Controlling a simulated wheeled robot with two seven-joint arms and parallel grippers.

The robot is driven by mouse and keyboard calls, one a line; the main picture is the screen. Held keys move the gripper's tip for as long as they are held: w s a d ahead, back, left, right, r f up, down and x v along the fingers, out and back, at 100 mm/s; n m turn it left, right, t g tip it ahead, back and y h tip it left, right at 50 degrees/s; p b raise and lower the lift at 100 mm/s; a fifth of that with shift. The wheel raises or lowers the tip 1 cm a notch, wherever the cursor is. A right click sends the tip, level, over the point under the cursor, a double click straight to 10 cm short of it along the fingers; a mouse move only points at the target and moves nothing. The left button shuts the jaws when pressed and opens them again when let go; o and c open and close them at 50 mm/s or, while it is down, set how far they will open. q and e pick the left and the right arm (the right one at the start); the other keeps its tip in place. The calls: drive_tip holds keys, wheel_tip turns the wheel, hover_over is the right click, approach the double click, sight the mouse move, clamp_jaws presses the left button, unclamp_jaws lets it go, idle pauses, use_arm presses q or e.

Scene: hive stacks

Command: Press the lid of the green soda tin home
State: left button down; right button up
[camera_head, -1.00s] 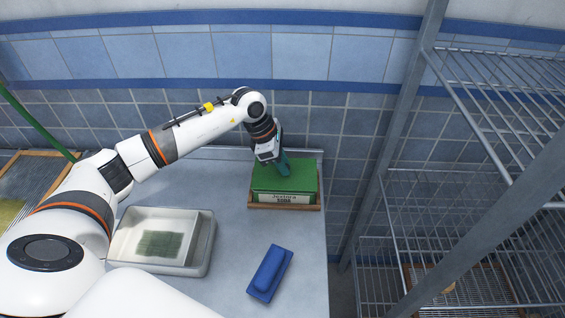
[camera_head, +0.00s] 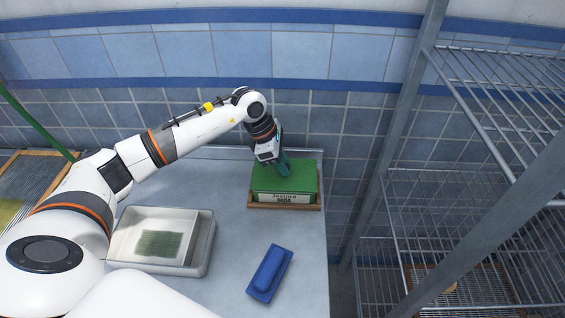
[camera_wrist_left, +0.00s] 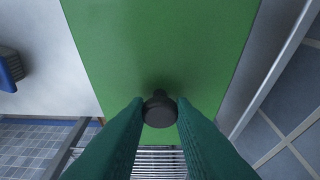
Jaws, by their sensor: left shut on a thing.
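The green soda tin (camera_head: 260,194) stands at the back right of the counter, with a pale label on its front. Its flat green lid (camera_head: 302,172) is on top of it; from here I cannot tell whether any gap remains under the lid's edge. The lid (camera_wrist_left: 160,45) fills the middle of the left wrist view. My left gripper (camera_head: 283,168) reaches down onto the lid from above. Its teal fingers (camera_wrist_left: 160,112) are shut on the lid's dark round knob (camera_wrist_left: 159,108). My right gripper is not in view.
The tin sits in a low wooden tray (camera_head: 318,207). A blue brush-like block (camera_head: 270,273) lies in front on the counter. A pale tub (camera_head: 205,255) with a green pad stands at the left. Wire shelving (camera_head: 440,190) and its posts stand to the right. The counter's middle is clear.

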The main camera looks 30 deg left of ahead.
use_arm(q)
drive_tip(key=c, duration=0.7)
unclamp_jaws()
drive_tip(key=shift+r, duration=0.1)
drive_tip(key=shift+r+p, duration=1.85)
drive_tip(key=shift+r, duration=1.6)
